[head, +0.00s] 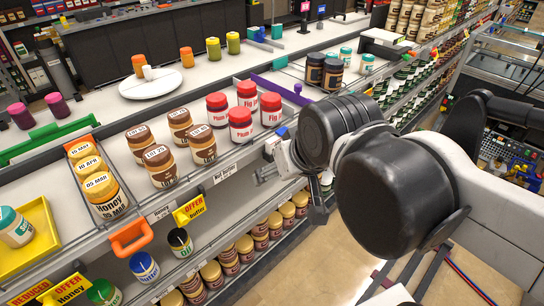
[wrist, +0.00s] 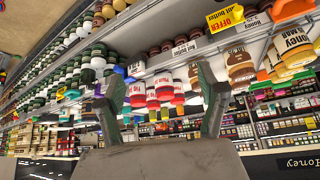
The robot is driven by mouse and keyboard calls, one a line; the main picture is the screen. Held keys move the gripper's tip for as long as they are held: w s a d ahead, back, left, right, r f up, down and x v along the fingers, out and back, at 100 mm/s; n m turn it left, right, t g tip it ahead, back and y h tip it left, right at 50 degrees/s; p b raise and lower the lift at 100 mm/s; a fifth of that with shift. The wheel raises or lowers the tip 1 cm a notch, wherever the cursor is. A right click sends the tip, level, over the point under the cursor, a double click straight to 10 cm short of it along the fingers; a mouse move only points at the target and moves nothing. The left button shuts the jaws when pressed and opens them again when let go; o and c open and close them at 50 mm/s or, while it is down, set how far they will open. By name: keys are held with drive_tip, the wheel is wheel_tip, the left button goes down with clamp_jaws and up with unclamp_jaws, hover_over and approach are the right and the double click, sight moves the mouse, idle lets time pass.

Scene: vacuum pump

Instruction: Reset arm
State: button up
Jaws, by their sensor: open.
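My gripper (wrist: 162,88) is open, its two dark fingers spread wide in the wrist view with nothing held between them. In the head view my gripper (head: 268,162) is partly hidden behind my own black and white arm links. It is at the front edge of the shelf, just in front of the red-lidded jars (head: 241,124). These jars also show in the wrist view (wrist: 165,88), beyond the gap between the fingers; that view appears upside down.
Brown-lidded jars (head: 160,165) and honey jars (head: 104,194) stand to the left on the shelf. An orange handle (head: 131,238) and a yellow offer tag (head: 189,211) stick out at the shelf front. A lower shelf holds more jars (head: 244,247). The floor (head: 300,262) in front is clear.

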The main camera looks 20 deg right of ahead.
drive_tip(key=shift+s+d+f, duration=0.4)
drive_tip(key=shift+s+f, duration=0.15)
drive_tip(key=shift+f, duration=0.05)
drive_tip(key=shift+f, duration=0.15)
wheel_tip(320, 180, down, 4)
drive_tip(key=b, duration=0.4)
drive_tip(key=shift+c, duration=0.4)
idle(0.4)
